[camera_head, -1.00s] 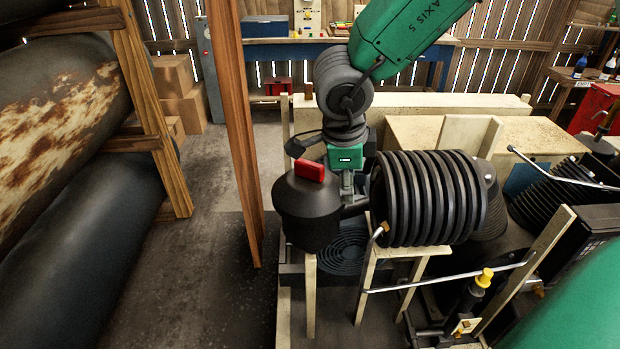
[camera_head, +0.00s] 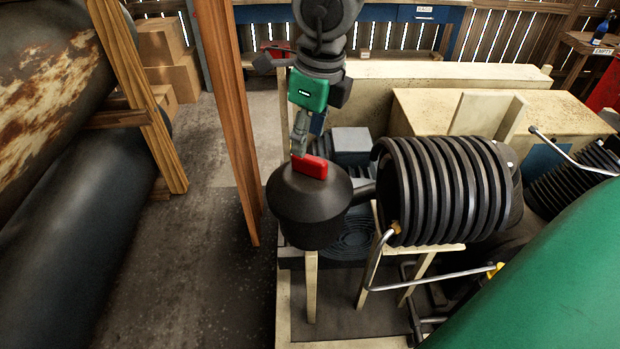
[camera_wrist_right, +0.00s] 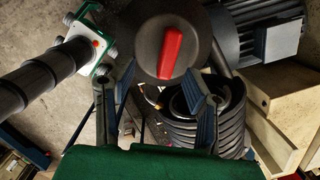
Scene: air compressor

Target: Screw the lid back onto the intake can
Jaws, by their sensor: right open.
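The black intake can (camera_head: 308,222) stands upright at the center of the head view. Its dark conical lid (camera_head: 335,185) sits on top and carries a red bar handle (camera_head: 311,167). Whether the lid is threaded on cannot be told. My right gripper (camera_head: 300,148) is just behind and above the handle, fingers pointing down. In the right wrist view the open right gripper (camera_wrist_right: 152,85) has its fingers spread, with nothing between the tips. The lid (camera_wrist_right: 148,40) and red handle (camera_wrist_right: 170,52) lie ahead of the tips. My left gripper is not identifiable in either view.
A black ribbed cylinder (camera_head: 440,190) joins the can by a short pipe on its right. A bent metal tube (camera_head: 375,265) runs in front. A wooden post (camera_head: 228,120) stands left of the can. A large green rounded surface (camera_head: 550,270) fills the lower right.

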